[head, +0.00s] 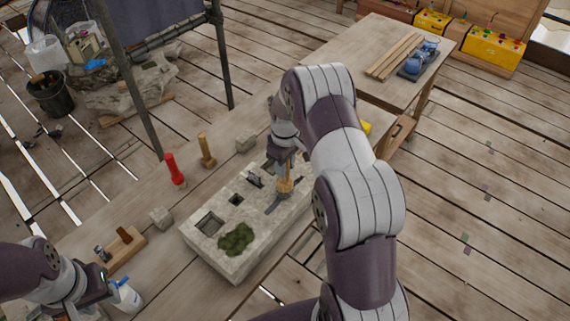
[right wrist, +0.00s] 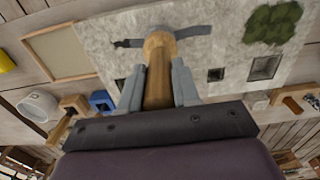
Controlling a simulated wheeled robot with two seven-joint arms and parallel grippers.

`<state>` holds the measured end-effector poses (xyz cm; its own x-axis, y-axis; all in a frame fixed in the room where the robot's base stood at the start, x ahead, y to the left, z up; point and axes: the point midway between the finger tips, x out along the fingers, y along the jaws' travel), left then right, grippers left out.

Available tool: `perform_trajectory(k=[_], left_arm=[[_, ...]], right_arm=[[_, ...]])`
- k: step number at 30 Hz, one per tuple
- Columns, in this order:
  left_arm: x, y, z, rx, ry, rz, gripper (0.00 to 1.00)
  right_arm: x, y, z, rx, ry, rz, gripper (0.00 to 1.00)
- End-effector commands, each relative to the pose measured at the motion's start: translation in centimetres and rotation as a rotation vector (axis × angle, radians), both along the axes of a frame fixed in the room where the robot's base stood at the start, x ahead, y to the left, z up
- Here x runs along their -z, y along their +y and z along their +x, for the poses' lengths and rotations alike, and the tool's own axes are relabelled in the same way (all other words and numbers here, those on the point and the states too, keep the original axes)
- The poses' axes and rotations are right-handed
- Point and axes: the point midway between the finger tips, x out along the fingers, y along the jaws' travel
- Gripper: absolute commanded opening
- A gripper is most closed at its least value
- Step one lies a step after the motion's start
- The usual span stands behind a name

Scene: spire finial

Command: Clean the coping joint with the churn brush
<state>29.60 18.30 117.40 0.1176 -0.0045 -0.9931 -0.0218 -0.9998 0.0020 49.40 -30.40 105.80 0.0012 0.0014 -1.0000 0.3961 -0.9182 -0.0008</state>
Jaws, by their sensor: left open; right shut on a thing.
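The pale stone coping block (head: 210,250) lies on the wooden table, with square sockets and a green moss patch (head: 236,239) on top. The dark, irregular coping joint (head: 272,208) runs across its top. My right gripper (head: 285,163) is shut on the wooden handle of the churn brush (head: 285,186), pointing down over the joint. In the right wrist view the brush (right wrist: 158,75) sits between the fingers, its round end covering the middle of the joint (right wrist: 190,31); contact cannot be told. My left gripper (head: 112,287) is open at lower left, close to a white bottle (head: 127,298).
A red-handled tool (head: 174,168), a wooden-handled tool (head: 207,150) and small stone cubes (head: 161,217) stand behind the block. A wooden block with a tool (head: 122,250) is at left. A side table (head: 400,38) with wood strips stands at back right.

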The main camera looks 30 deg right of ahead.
Motion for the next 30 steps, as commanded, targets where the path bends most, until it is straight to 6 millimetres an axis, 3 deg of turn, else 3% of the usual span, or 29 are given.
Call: perform_trajectory(k=[30], left_arm=[[0.7,0.0,0.0,0.0,0.0,0.0,0.41]], right_arm=[[1.1,-0.2,0.1,0.0,-0.001,-0.001,0.0]])
